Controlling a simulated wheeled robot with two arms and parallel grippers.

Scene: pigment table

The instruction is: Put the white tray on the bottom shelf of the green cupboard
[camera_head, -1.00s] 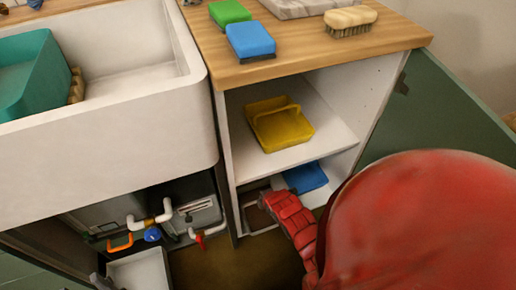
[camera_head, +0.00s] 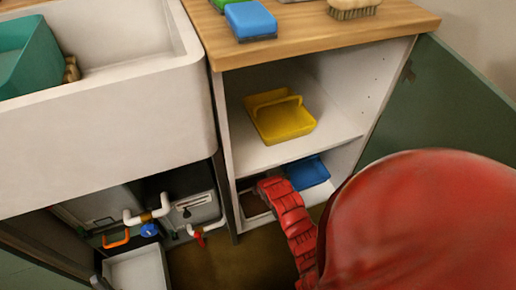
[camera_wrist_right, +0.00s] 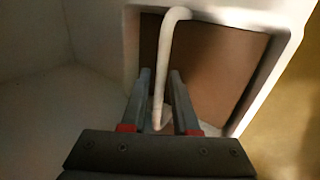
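The white tray, with a brown inside and a thin white handle, shows close up in the right wrist view (camera_wrist_right: 278,68). In the head view its brown inside (camera_head: 254,204) shows low in the green cupboard's bottom compartment, partly hidden by my right arm. The cupboard's green door (camera_head: 440,105) stands open at the right. My right gripper (camera_wrist_right: 163,80) has its two fingers apart, one on each side of the tray's handle, with small gaps visible. In the head view the fingertips are hidden by my red arm. My left gripper is not in view.
A blue tray (camera_head: 307,172) lies right of the white tray on the bottom level. A yellow tray (camera_head: 285,122) with a handle is on the shelf above. Pipes (camera_head: 150,214) and a white bin (camera_head: 138,270) are under the sink at left.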

